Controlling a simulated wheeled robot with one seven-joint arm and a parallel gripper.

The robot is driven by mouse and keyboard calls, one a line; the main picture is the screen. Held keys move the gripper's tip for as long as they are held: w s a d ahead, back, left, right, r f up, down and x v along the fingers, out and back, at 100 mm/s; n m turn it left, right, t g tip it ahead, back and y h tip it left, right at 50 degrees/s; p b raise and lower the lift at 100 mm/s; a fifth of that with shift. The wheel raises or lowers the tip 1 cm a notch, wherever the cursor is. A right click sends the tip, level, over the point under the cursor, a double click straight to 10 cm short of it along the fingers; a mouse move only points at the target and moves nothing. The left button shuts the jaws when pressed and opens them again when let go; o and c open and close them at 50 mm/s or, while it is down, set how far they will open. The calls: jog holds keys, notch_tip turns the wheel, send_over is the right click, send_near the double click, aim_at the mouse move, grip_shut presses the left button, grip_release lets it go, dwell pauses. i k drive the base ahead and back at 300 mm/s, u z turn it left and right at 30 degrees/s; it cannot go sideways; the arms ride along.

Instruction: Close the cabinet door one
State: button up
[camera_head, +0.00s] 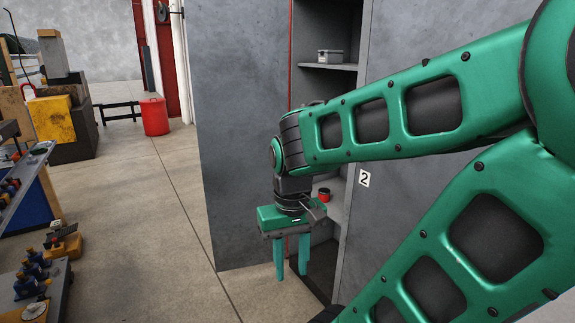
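A grey cabinet stands ahead with its inside showing between two grey panels. The left panel (235,110) stands left of the opening, with a red strip along its right edge. It carries no visible number, so I cannot tell for sure that it is door one. The right panel (400,200) bears a label "2" (364,178) and is partly hidden by my arm. My gripper (291,275) points down in front of the opening, near the left panel's lower right part. Its two green fingers are apart with nothing between them. Whether it touches the panel cannot be told.
Shelves inside the cabinet hold a grey box (330,56) and a small red container (323,195). A red bin (154,116) stands on the floor farther back. Workbenches with tools (35,270) line the left side. The concrete floor (140,215) between is clear.

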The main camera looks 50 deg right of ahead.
aim_at(238, 49)
jog(key=z, duration=0.3)
jog(key=i, duration=6.2)
jog(key=z, duration=1.15)
